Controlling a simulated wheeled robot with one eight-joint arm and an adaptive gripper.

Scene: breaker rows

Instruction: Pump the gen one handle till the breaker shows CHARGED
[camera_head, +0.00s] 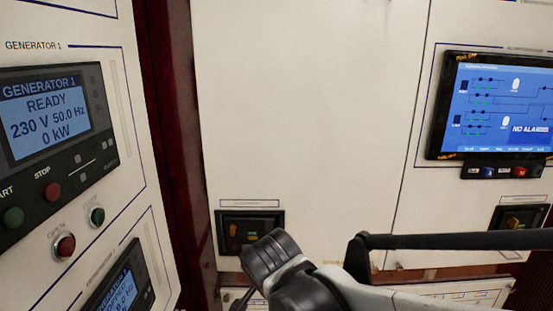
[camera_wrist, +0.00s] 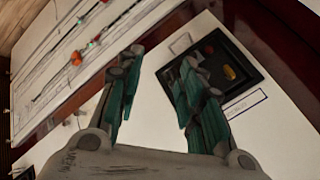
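A black recessed breaker unit (camera_head: 249,229) with an orange-yellow part sits low on the middle white cabinet, behind my arm in the head view. It also shows in the wrist view (camera_wrist: 243,55), right of centre; its label is too small to read. I cannot make out a pump handle or a CHARGED flag on it. My gripper (camera_wrist: 160,62) is open and empty, its two teal-padded fingers apart. The right finger overlaps the unit's near edge in the picture; contact cannot be told. In the head view my wrist hides most of the gripper.
The Generator 1 panel (camera_head: 50,112) at left reads READY, 230 V 50.0 Hz, 0 kW, with several buttons below. A dark red post (camera_head: 172,110) stands beside it. A blue screen (camera_head: 500,105) at right reads NO ALARMS. Another black unit (camera_head: 517,219) is below it.

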